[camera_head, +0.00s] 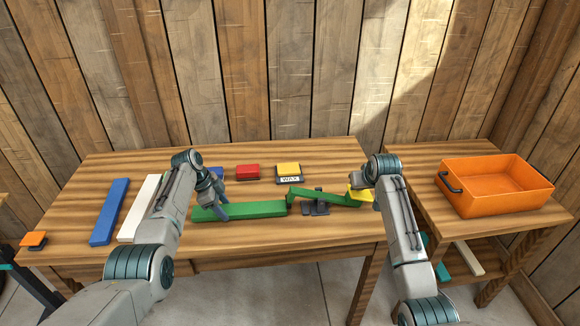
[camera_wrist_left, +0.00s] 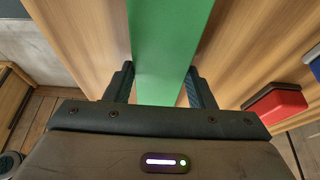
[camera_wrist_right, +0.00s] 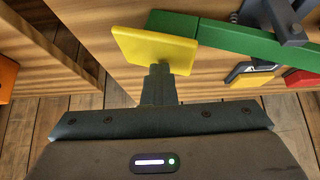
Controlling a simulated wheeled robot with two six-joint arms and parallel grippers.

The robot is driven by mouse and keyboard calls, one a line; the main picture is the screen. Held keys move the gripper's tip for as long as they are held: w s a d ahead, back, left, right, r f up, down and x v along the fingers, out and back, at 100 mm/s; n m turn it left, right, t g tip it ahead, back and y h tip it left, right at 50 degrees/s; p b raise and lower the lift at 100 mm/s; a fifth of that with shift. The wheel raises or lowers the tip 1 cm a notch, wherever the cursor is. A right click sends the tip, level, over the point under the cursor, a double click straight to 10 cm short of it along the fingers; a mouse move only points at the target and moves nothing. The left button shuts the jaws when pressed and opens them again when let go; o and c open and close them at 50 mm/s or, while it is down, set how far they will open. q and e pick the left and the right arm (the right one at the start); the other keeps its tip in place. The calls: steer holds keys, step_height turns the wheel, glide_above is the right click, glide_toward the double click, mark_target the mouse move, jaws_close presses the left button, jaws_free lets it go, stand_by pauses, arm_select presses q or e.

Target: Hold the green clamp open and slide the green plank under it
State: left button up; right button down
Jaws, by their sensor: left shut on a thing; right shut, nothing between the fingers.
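The green plank (camera_head: 245,210) lies flat on the table, its right end close to the clamp's jaw end; I cannot tell whether they overlap. My left gripper (camera_head: 218,202) is shut on the plank, with a finger on each side of it in the left wrist view (camera_wrist_left: 165,50). The green clamp (camera_head: 325,198) is a tilted lever on a dark grey base (camera_head: 315,209), its left end raised above the table. My right gripper (camera_head: 359,184) is shut and empty, its fingertips at the yellow pad (camera_wrist_right: 155,48) on the lever's right end, apparently touching it.
A blue plank (camera_head: 109,212) and a white plank (camera_head: 139,208) lie at the left. A red block (camera_head: 247,172) and a yellow block with a WAX label (camera_head: 288,170) sit behind the green plank. An orange crate (camera_head: 495,190) stands on the right table.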

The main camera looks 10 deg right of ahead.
mark_target(239, 208)
arm_select(q)
steer(key=shift+d, duration=2.45)
arm_select(e)
steer(key=shift+a+f, duration=0.1)
steer(key=shift+a, duration=0.15)
arm_select(q)
steer(key=shift+f, duration=0.25)
steer(key=shift+a, duration=0.15)
arm_select(e)
steer(key=shift+r, duration=1.45)
step_height(239, 208, up, 6)
steer(key=shift+d+r, duration=0.15)
steer(key=shift+r, duration=0.05)
arm_select(q)
steer(key=o, duration=1.2)
steer(key=shift+w, duration=0.1)
steer(key=shift+c, duration=0.2)
steer(key=shift+f, duration=0.1)
